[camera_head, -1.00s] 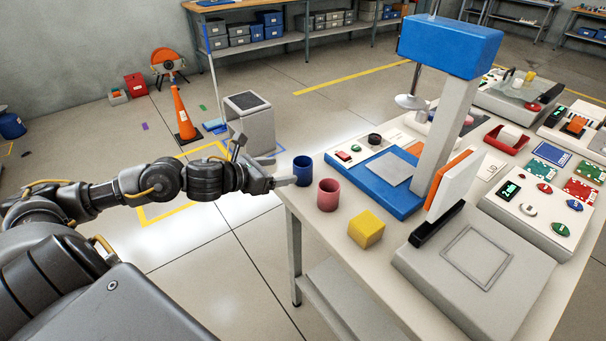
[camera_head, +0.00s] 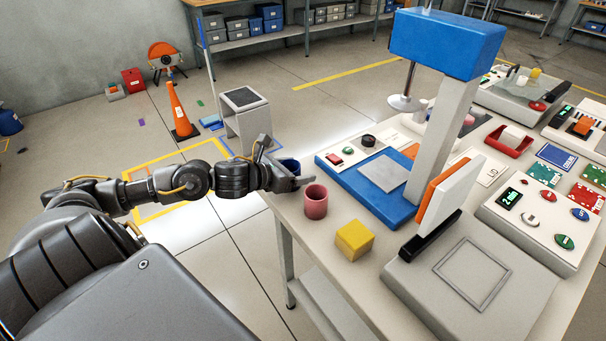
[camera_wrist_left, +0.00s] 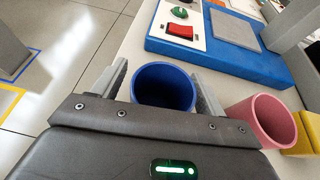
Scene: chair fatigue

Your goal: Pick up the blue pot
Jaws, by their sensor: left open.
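The blue pot (camera_head: 290,165) stands upright at the table's left edge, partly hidden behind my left gripper in the head view. In the left wrist view the blue pot (camera_wrist_left: 163,86) shows its open rim between the two fingers. My left gripper (camera_head: 293,180) is open, with one finger on each side of the pot. A gap shows at the left finger in the left wrist view (camera_wrist_left: 158,90); the right finger is very close to the pot, and I cannot tell if it touches. My right gripper is not in view.
A pink pot (camera_head: 315,203) stands just right of the blue pot. A yellow cube (camera_head: 354,240) sits in front of it. A blue-based press (camera_head: 385,197) with a tall column stands behind them. A grey machine (camera_head: 470,290) fills the table's near right.

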